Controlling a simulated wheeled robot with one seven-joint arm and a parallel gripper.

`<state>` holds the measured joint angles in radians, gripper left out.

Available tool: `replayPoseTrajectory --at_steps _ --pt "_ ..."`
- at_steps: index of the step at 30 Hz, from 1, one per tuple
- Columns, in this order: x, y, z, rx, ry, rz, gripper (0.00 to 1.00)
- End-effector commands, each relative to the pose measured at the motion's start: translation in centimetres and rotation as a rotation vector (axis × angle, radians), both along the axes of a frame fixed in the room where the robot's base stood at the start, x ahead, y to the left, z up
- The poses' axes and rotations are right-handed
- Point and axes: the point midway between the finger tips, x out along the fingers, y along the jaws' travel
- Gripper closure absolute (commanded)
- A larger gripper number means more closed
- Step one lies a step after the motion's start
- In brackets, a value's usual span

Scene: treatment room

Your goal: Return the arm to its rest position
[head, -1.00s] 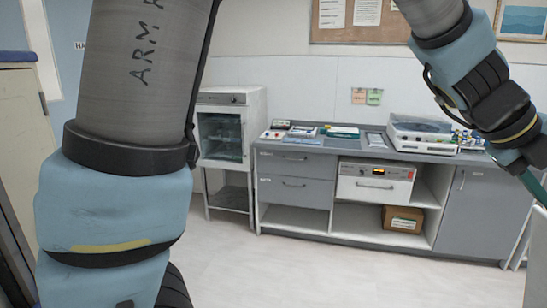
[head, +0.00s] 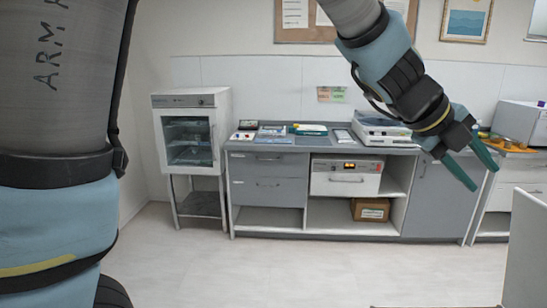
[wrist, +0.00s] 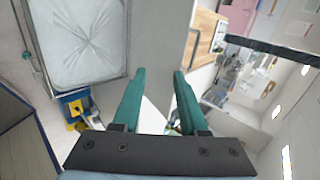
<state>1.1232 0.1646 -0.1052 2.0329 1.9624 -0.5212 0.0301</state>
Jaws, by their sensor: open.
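My gripper (head: 474,165) is at the right in the head view, at the end of my blue and grey arm. Its two green fingers point down and to the right and stand apart. They also show spread apart in the wrist view (wrist: 160,88), with nothing between them. In the head view the gripper is in front of the right end of the grey counter (head: 300,145). It appears to touch nothing.
A white glass-fronted cabinet (head: 190,140) stands on a frame left of the counter. A cardboard box (head: 371,209) is on a lower shelf. A pale panel (head: 528,250) rises at the right edge. The floor (head: 290,268) in front is clear.

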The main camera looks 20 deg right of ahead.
Motion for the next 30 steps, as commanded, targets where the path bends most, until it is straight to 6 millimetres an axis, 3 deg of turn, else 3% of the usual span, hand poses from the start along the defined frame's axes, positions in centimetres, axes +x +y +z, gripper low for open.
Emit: replayPoseTrajectory --at_steps 11,19,23,27,30 --pt "7.3 1.5 -0.9 -0.024 0.099 0.3 0.57" --pt "16.4 5.7 -2.6 -0.044 0.219 0.688 0.57" --pt "22.6 10.8 -4.5 -0.05 0.309 0.99 0.57" --pt "28.5 18.8 -7.4 -0.049 0.43 1.367 0.57" --pt "31.0 25.2 -9.8 -0.04 0.525 1.639 0.57"
